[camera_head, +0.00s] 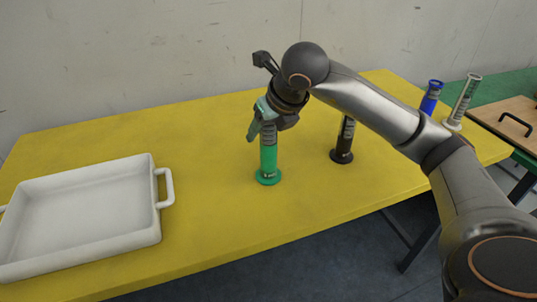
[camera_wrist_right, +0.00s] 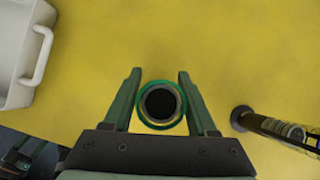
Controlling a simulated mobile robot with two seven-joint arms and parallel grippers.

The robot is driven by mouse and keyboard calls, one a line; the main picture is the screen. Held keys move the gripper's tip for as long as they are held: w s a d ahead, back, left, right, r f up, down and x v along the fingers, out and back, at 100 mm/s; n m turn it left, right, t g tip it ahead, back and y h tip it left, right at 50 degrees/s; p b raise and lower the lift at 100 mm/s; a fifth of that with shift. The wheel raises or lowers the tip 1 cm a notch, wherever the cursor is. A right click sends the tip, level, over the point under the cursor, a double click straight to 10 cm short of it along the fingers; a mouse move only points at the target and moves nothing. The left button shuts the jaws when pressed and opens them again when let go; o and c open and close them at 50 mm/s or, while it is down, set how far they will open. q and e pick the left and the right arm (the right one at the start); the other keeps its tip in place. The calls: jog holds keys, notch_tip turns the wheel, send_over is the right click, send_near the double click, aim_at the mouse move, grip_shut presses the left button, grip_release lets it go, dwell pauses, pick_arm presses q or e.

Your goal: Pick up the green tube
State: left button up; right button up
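The green tube (camera_head: 268,158) stands upright on its round base on the yellow table. In the right wrist view I look down on its round dark opening with a green rim (camera_wrist_right: 161,104). My right gripper (camera_head: 262,122) is at the tube's upper end; it also shows in the right wrist view (camera_wrist_right: 160,85). Its two fingers are open, one on each side of the tube, with a narrow gap visible on both sides. The tube's top is hidden by the gripper in the head view. My left gripper is not in view.
A white tray (camera_head: 158,222) stands at the left of the yellow table (camera_head: 215,245). A black tube (camera_head: 344,142) stands right of the green one. A blue tube (camera_head: 431,98) and a white tube (camera_head: 463,100) stand at the far right. The table between tray and green tube is clear.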

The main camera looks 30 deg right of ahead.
grip_shut()
dwell(1.0)
